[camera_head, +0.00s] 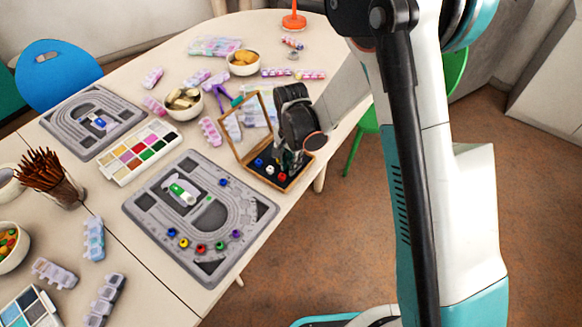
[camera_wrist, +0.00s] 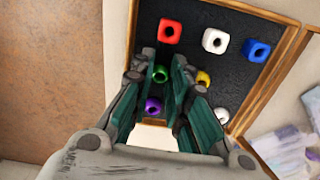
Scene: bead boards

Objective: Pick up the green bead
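A green bead (camera_wrist: 160,74) lies on the black lining of an open wooden box (camera_head: 239,159). In the wrist view it shows between the two fingers of my gripper (camera_wrist: 163,58). The fingers are apart, with a small gap beside the bead; I cannot tell whether either touches it. In the head view my gripper (camera_head: 286,160) points down into the box and hides this bead. Another green bead (camera_head: 220,246) sits on the near grey bead board (camera_head: 150,210).
Red (camera_wrist: 170,31), white (camera_wrist: 214,40) and blue (camera_wrist: 256,50) cube beads, a yellow bead (camera_wrist: 203,79) and a purple bead (camera_wrist: 153,105) lie around in the box. The box's raised lid (camera_head: 268,103) stands close beside my gripper. A paint palette (camera_head: 140,151) lies left.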

